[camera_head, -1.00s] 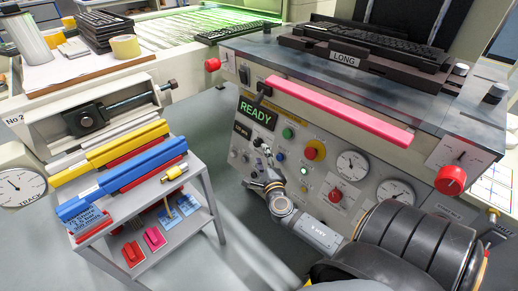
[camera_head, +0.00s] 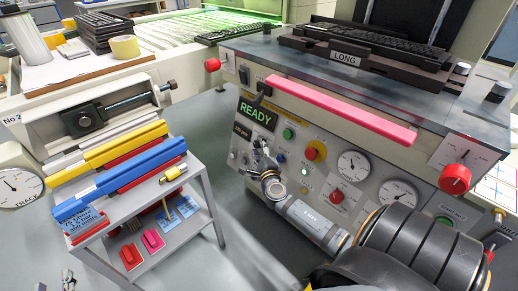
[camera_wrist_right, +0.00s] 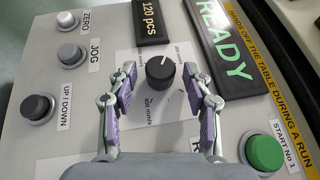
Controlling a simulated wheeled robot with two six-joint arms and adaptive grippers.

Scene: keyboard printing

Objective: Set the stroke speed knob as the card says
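The stroke speed knob (camera_wrist_right: 160,70) is black with a white pointer line, on a white scale plate with mm/s marks in the right wrist view. Its pointer points up and slightly right in that view. My right gripper (camera_wrist_right: 160,78) is open, with one finger on each side of the knob and visible gaps to it. In the head view my right gripper (camera_head: 262,158) is at the panel and hides the knob. A blue card (camera_head: 82,222) on the cart carries "5 bar" and a mm/s line; its figures are hard to read. My left gripper (camera_head: 68,280) barely shows at bottom left.
Beside the knob are the ZERO (camera_wrist_right: 66,20), JOG (camera_wrist_right: 69,52) and UP/DOWN (camera_wrist_right: 37,108) buttons, and a green start button (camera_wrist_right: 264,152). A READY display (camera_head: 257,110) is above. A pink bar (camera_head: 340,108) runs along the machine front. The cart (camera_head: 205,190) stands left.

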